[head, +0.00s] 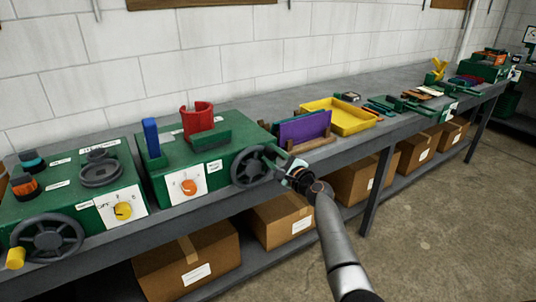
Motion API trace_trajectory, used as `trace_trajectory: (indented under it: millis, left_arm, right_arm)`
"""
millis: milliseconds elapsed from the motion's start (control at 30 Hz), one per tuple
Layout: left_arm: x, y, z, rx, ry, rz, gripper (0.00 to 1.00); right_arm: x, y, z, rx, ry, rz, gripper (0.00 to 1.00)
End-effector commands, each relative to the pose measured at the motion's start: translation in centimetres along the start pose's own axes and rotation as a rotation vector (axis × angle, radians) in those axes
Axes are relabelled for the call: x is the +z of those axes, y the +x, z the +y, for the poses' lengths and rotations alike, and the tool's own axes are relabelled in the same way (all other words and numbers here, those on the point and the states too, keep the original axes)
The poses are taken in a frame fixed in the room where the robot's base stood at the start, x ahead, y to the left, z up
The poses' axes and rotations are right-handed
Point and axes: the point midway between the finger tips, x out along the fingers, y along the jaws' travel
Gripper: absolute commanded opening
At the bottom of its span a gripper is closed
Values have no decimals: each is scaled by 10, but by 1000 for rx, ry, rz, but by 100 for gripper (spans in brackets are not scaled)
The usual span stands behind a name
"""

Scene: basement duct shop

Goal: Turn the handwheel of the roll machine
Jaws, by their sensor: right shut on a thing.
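A green machine (222,164) stands on the grey bench, with an orange dial on its front. A red curved piece (198,121) and a blue upright piece (151,138) are on its top. Its dark spoked handwheel (240,168) is at its front right corner. My right gripper (288,172) is at the right side of this wheel, shut on its handle, which the fingers mostly hide. A second green machine (65,202) at the left has a dark handwheel (46,238) with a yellow handle (15,259). The labels are too small to read. My left gripper is out of view.
A purple panel (303,128) in a wooden rack and a yellow tray (345,118) stand just right of the wheel. Small tools lie farther along the bench. Cardboard boxes (187,262) fill the lower shelf. The concrete floor (450,225) at the right is clear.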

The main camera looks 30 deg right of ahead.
Motion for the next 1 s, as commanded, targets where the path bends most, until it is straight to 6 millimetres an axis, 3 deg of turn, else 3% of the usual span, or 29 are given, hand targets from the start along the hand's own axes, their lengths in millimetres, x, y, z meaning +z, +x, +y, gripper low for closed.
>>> trace_trajectory:
  millis: [600,1000]
  left_arm:
    - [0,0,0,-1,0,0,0]
    - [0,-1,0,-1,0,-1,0]
  right_arm:
    - [-35,0,15,-4,560,4,0]
    - [-44,0,25,-3,756,3,0]
